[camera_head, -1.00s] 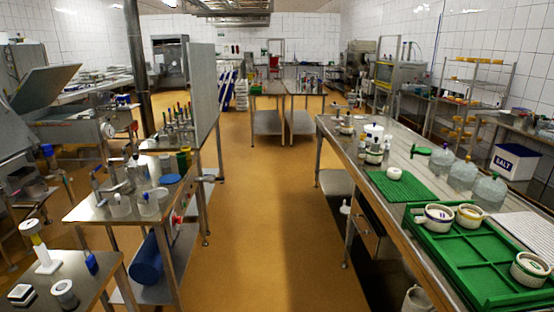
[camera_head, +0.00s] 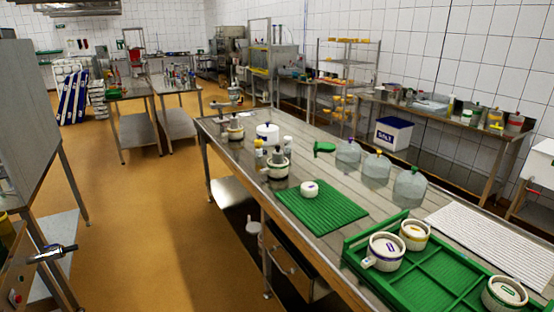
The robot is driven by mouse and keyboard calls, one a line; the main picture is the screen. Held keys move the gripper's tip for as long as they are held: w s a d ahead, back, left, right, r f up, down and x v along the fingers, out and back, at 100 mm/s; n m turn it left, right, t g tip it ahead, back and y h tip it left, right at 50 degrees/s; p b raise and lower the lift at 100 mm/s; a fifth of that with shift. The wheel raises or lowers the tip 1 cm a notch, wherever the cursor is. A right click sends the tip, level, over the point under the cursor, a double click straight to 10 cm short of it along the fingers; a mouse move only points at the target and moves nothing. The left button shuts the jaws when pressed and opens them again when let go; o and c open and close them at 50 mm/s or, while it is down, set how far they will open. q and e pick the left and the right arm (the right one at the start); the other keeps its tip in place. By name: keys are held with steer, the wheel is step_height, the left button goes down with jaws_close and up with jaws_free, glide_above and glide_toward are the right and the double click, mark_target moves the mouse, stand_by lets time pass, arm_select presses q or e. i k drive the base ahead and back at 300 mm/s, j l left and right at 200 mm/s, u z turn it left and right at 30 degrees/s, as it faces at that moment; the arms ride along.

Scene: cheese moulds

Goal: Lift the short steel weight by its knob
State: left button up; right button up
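Farther back, another pale mould (camera_head: 235,133) stands with a darker piece on top, and a small metallic item (camera_head: 219,107) is near the far left corner. These pieces are too small for me to tell which is the short steel weight.
A green mat (camera_head: 320,212) holds a small white mould (camera_head: 309,190). A green tray (camera_head: 435,291) holds white moulds (camera_head: 384,250). Several clear jugs (camera_head: 376,170) stand behind, beside a white ribbed mat (camera_head: 490,240). The floor (camera_head: 165,225) left of the table is open.

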mark_target(278, 155)
steer(key=i+z, duration=0.1)
steer(key=z, duration=1)
steer(key=i+j+z, duration=0.2)
steer(key=j+z, duration=0.25)
steer(key=j, duration=0.2)
steer(key=i+j+z, duration=0.1)
steer(key=j+z, duration=0.4)
steer(key=j, duration=0.2)
steer(key=j+z, duration=0.45)
steer(key=j, duration=0.3)
